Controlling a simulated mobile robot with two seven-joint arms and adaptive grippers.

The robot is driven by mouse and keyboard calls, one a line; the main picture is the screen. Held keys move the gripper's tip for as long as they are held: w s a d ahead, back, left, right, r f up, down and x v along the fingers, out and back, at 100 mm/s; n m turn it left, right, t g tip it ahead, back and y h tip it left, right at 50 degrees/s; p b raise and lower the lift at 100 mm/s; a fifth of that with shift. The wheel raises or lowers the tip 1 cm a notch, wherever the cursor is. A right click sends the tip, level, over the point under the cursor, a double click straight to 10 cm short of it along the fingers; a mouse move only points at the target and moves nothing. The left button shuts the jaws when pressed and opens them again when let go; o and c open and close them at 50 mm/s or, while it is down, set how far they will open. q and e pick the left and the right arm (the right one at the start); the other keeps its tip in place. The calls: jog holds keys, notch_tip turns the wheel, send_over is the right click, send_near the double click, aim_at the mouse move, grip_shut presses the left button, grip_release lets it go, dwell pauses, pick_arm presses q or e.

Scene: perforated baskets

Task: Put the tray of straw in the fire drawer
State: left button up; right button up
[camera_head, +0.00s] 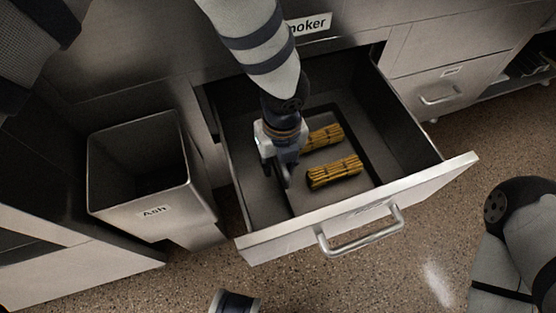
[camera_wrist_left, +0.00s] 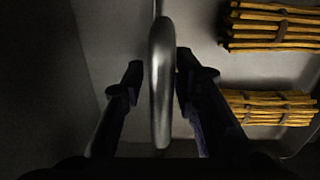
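The fire drawer (camera_head: 355,222) is pulled open below the "moker" label. The grey tray (camera_head: 325,158) lies inside it, holding two bundles of yellow straw (camera_head: 335,172), which also show at the right of the left wrist view (camera_wrist_left: 270,28). My left gripper (camera_head: 277,175) reaches down into the drawer at the tray's left side. In the left wrist view its fingers (camera_wrist_left: 158,82) stand apart on either side of a metal handle (camera_wrist_left: 160,100). A gap shows beside the left finger; contact on the right is unclear. My right gripper is out of view.
An open metal bin labelled "Ash" (camera_head: 150,211) stands left of the drawer. A closed drawer with a handle (camera_head: 440,95) is at the upper right. The drawer's front handle (camera_head: 362,238) sticks out over the speckled floor. My right arm is at the lower right.

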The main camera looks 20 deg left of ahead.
pick_arm(q)
jog(key=r+p, duration=0.1)
jog(key=r, duration=0.5)
jog(key=r+p, duration=0.2)
jog(key=r, duration=0.4)
jog(key=shift+w+d+r, duration=0.15)
jog(key=shift+d+r, duration=0.05)
